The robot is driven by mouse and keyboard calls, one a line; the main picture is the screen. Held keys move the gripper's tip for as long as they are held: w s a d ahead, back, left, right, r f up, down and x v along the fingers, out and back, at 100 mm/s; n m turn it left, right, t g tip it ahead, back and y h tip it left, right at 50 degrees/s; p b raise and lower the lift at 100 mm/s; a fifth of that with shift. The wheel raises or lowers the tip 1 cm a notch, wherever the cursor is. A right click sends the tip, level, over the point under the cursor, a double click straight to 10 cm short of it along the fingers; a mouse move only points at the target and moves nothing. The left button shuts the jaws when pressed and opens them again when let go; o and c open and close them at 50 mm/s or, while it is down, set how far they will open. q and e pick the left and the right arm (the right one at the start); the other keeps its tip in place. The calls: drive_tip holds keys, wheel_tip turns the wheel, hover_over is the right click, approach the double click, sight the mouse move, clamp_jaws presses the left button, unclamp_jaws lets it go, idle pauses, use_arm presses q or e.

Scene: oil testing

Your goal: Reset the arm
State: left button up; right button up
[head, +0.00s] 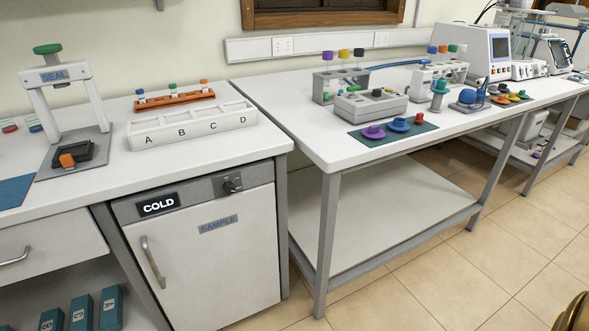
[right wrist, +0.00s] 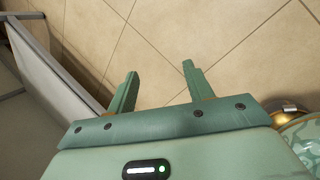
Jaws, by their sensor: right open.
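My right gripper (right wrist: 155,92) shows in the right wrist view. Its two green fingers stand apart with nothing between them, above the tiled floor. No gripper shows in the head view, and my left gripper is in neither view.
A white bench at left holds a SEAL press (head: 92,100) and an A–D rack (head: 190,127). A COLD cabinet (head: 205,245) stands below, door shut. A second bench (head: 345,160) carries several devices and coloured caps.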

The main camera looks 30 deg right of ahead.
drive_tip(key=s+d+m+g, duration=0.2)
drive_tip(key=s+m, duration=0.1)
drive_tip(key=s, duration=0.5)
drive_tip(key=s+a+f+m+y, duration=0.1)
drive_tip(key=a+f+y, duration=0.15)
drive_tip(key=a, duration=0.95)
drive_tip(key=s+a+f+y, duration=0.1)
drive_tip(key=a+f, duration=0.2)
drive_tip(key=a, duration=0.9)
drive_tip(key=s+a+f+m+y, duration=0.1)
drive_tip(key=s+a+f+y, duration=0.15)
drive_tip(key=a, duration=0.95)
use_arm(q)
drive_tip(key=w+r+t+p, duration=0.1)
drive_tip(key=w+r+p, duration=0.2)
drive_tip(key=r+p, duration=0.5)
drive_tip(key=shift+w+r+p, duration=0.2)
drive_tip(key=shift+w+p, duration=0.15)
drive_tip(key=shift+p, duration=0.25)
use_arm(e)
drive_tip(key=w+r+h, duration=0.1)
drive_tip(key=w+r, duration=0.3)
drive_tip(key=r, duration=0.4)
drive_tip(key=shift+w+a+t, duration=0.2)
drive_tip(key=shift+a+t, duration=0.05)
drive_tip(key=shift+t, duration=0.15)
